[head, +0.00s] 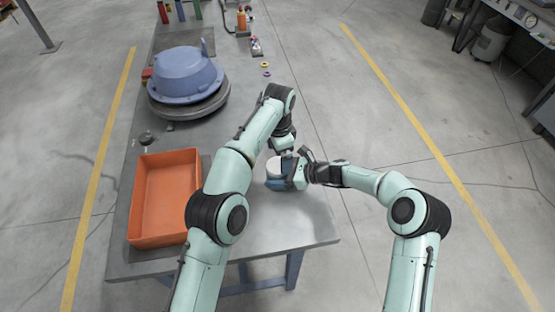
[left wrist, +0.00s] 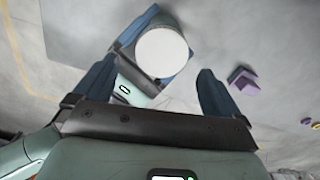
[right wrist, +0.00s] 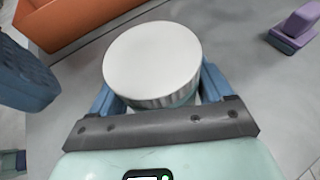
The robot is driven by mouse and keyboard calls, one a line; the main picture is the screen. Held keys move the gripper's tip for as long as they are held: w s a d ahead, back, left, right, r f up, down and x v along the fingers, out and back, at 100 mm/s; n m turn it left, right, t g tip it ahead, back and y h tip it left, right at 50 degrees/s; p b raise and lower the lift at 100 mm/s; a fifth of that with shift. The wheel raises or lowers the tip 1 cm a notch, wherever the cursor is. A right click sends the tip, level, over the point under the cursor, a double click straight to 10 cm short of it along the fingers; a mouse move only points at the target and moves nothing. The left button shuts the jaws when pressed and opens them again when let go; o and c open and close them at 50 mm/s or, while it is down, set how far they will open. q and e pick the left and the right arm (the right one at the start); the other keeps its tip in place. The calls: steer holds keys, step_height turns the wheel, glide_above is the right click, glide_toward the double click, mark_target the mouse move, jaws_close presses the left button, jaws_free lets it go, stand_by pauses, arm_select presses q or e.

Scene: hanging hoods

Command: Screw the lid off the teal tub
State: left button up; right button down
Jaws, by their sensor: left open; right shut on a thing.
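The tub has a white, ribbed-edge lid (right wrist: 152,58) on it. A sliver of the teal tub (right wrist: 184,103) shows under the lid in the right wrist view. In the head view the lid (head: 275,164) is near the table's right edge. My right gripper (right wrist: 160,95) is shut on the tub, one blue finger on each side below the lid. My left gripper (left wrist: 156,85) is open and empty, above the tub. In the left wrist view the lid (left wrist: 161,52) lies between the finger lines, farther out than the fingertips. Most of the tub's body is hidden by the fingers.
An orange tray (head: 139,205) is at the left of the grey table (head: 295,222). A blue hood (head: 185,75) stands on a dark round base behind it. The front right tabletop is clear.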

mark_target(278, 165)
arm_select(q)
steer(key=shift+r, duration=0.35)
steer(key=shift+c, duration=0.4)
steer(key=r+m, duration=0.1)
steer(key=m, duration=0.2)
steer(key=shift+d+r+m, duration=0.25)
steer(key=shift+r+m, duration=0.05)
steer(key=shift+r, duration=0.1)
steer(key=shift+a+r+m, duration=0.25)
steer(key=shift+r+m, duration=0.3)
steer(key=shift+m, duration=0.55)
steer(key=shift+a+m, duration=0.25)
steer(key=shift+m, duration=0.15)
steer(key=shift+f, duration=3.85)
steer(key=c, duration=1.1)
steer(key=n, duration=0.6)
steer(key=shift+n, duration=0.4)
